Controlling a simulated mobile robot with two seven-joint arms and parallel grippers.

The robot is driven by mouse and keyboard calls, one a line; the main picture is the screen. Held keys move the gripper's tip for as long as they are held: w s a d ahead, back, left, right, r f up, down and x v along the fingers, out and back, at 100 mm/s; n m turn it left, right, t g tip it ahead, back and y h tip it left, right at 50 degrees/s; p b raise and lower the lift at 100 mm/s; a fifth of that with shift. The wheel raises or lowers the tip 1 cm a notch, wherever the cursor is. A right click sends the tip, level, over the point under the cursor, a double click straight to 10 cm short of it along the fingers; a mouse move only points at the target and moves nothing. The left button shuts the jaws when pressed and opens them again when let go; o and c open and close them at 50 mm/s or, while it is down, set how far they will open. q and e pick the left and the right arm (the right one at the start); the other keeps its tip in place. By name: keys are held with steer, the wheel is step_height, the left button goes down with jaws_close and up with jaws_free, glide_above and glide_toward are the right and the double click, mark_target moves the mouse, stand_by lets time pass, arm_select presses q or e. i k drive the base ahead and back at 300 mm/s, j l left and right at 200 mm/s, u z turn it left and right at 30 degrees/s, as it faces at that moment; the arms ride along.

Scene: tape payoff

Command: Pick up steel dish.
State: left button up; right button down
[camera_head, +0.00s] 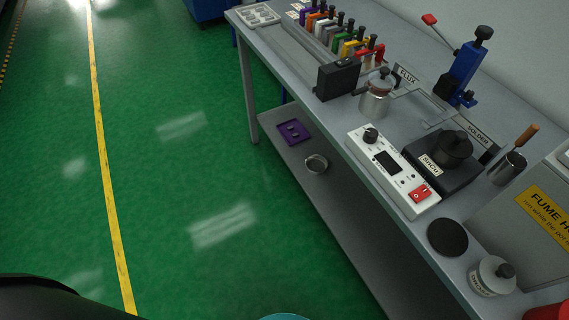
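A small round steel dish (316,164) sits on the lower shelf (335,215) of the workbench, near the shelf's left edge. It looks shallow and open at the top; I cannot tell whether anything is in it. A purple tray (294,133) with small dark pieces lies a little behind it on the same shelf, apart from it. Neither of my grippers is in view.
The workbench top (290,62) overhangs the shelf on the right. It carries a white control box (393,172), a flux jar (375,98), a dark solder pot (449,152) and a row of coloured clamps (340,35). The green floor (170,180) at left is clear.

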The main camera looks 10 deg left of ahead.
mark_target(315, 165)
steer(key=i+j+z, duration=0.1)
steer(key=z, duration=0.35)
steer(key=i+j+z, duration=0.2)
steer(key=z, duration=0.25)
steer(key=i+j+z, duration=0.15)
steer(key=z, duration=0.3)
steer(key=j+z, duration=0.3)
steer(key=z, duration=0.15)
steer(key=i+j+z, duration=0.1)
steer(key=j, duration=0.5)
steer(key=i+j+z, duration=0.1)
steer(key=j, duration=0.5)
steer(key=i+j+z, duration=0.1)
steer(key=j, duration=0.55)
